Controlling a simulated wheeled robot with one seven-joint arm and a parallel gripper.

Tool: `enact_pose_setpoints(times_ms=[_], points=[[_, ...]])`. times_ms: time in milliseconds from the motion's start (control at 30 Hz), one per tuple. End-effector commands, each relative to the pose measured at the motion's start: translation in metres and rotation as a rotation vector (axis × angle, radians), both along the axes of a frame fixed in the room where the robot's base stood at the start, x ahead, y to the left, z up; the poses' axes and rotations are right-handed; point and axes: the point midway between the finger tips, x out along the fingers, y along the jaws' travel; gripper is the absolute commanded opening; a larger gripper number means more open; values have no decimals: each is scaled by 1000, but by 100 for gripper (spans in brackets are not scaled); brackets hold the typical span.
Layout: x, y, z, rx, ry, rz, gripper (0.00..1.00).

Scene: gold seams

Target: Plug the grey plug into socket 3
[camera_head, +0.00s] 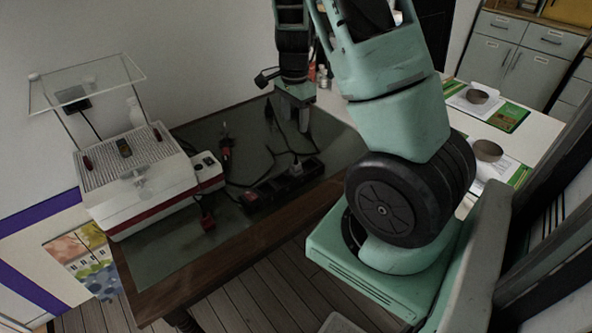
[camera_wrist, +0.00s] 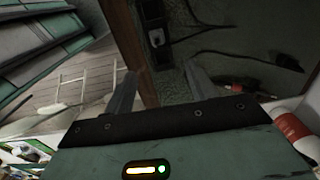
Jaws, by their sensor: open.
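The dark power strip (camera_head: 268,190) lies near the table's front edge, with a row of sockets; I cannot read their numbers. It also shows in the wrist view (camera_wrist: 152,14), past my fingertips. A small light-grey piece, apparently the grey plug (camera_wrist: 157,39), sits at the strip's end there, with a dark cable running right from it. A pale spot shows at the strip's right part in the head view (camera_head: 296,168). Whether it is seated in a socket I cannot tell. My gripper (camera_head: 298,122) points down above the table behind the strip. Its fingers (camera_wrist: 158,82) are apart and empty.
A white and red machine (camera_head: 140,185) stands on the table's left. A red and white bottle (camera_wrist: 296,132) shows right of my gripper. The table's front edge is close to the strip.

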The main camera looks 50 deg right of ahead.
Motion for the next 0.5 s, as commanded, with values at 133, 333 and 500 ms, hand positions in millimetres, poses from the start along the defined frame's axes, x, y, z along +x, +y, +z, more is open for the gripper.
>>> enact_pose_setpoints(times_ms=[133, 333, 500], points=[[-2, 0, -31, 2, 6, -4, 56], [-2, 0, -73, 3, 5, -2, 56], [-2, 0, -100, 2, 4, -2, 56]])
